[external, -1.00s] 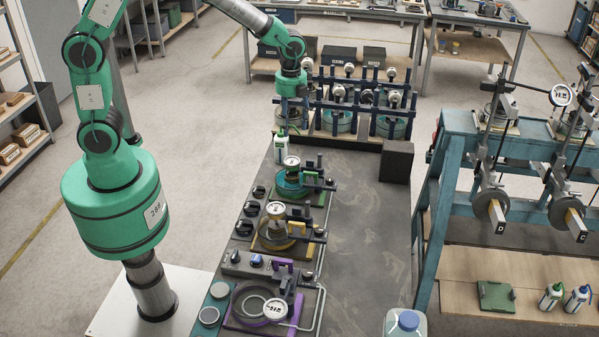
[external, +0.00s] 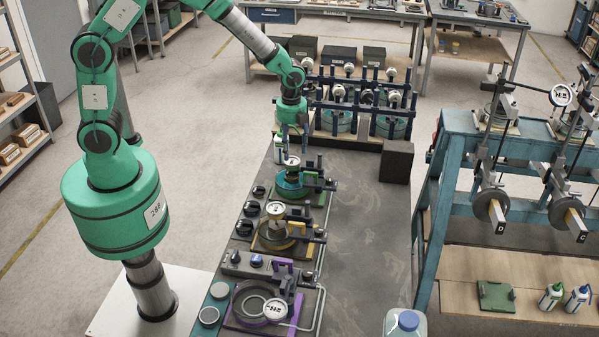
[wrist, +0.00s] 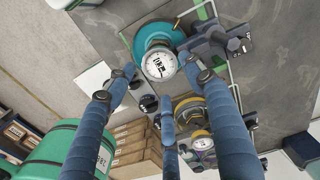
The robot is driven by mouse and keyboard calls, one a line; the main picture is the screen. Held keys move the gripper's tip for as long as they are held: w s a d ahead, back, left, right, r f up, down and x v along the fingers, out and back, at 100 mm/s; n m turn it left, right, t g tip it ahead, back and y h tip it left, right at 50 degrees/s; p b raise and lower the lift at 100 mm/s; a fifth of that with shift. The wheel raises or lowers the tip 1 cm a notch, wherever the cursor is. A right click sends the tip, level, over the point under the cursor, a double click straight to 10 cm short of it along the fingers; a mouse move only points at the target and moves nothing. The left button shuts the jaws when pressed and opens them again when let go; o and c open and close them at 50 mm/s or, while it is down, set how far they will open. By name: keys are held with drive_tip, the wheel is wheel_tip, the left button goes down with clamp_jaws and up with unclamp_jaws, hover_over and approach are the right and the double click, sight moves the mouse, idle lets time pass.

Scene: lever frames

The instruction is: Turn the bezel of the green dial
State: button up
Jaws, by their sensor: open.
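The green dial is a white round gauge face above a teal round body (external: 291,190) on a green-edged plate, at the far end of the bench's row of dials. In the wrist view its white face (wrist: 159,64) shows with the teal body (wrist: 150,35) behind it. In the wrist view my gripper (wrist: 160,72) is open, with fingertips on the left and right of the face. I cannot tell whether they touch it. A third finger shows below.
A yellow dial (external: 275,212) and a purple dial (external: 275,308) stand nearer on the same bench. Black knobs (external: 251,209) line the bench's left side. A white bottle (external: 281,152) and a dark rack (external: 350,110) stand behind.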

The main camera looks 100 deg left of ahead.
sight(292, 160)
drive_tip(key=shift+f, duration=1.95)
drive_tip(key=shift+c, duration=0.5)
drive_tip(key=c, duration=0.8)
